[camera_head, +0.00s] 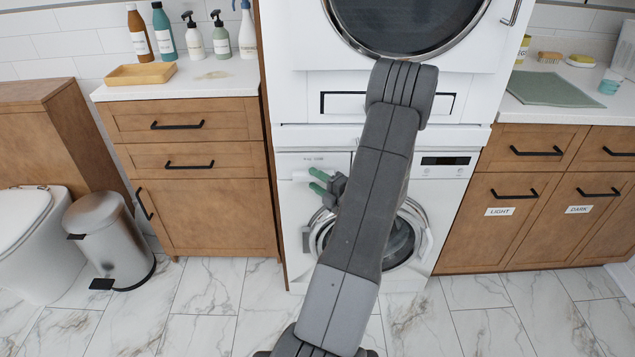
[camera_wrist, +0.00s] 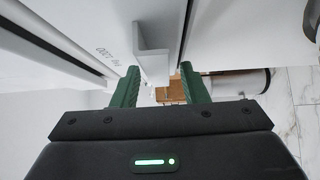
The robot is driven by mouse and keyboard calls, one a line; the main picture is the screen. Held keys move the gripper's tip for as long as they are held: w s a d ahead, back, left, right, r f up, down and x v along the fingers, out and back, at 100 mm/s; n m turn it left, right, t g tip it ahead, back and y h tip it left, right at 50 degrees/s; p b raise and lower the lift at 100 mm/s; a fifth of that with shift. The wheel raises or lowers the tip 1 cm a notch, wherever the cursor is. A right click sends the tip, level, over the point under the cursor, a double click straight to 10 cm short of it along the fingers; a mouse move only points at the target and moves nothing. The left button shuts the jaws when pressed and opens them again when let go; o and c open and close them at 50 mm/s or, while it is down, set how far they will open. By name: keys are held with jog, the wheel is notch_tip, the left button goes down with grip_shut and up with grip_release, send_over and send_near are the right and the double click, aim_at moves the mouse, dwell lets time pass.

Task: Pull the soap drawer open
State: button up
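The soap drawer (camera_head: 322,161) is the white panel at the upper left of the front-loading washing machine, under the dryer. In the wrist view, a white angled handle (camera_wrist: 153,35) stands out from a white front and lies between my green fingertips. My gripper (camera_head: 312,181) is in front of the drawer area, with its fingers pointing left. In the wrist view my gripper (camera_wrist: 160,78) is open, with a visible gap between each finger and the handle. My forearm hides the middle of the washer. I cannot tell whether the drawer is fully closed.
The washer's round door (camera_head: 402,240) is partly behind my arm. A wooden cabinet (camera_head: 205,215) with black handles stands left, and another cabinet (camera_head: 520,205) stands right. A metal bin (camera_head: 108,235) is on the floor at left. The marble floor (camera_head: 500,310) in front is clear.

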jog(key=shift+c, duration=0.2)
grip_shut()
jog(key=shift+s, duration=0.1)
jog(key=s+p, duration=0.1)
jog(key=s, duration=1.8)
jog(key=shift+s+f, duration=0.15)
jog(key=shift+s, duration=0.25)
jog(key=shift+o, duration=0.2)
grip_release()
jog(key=shift+w, duration=0.15)
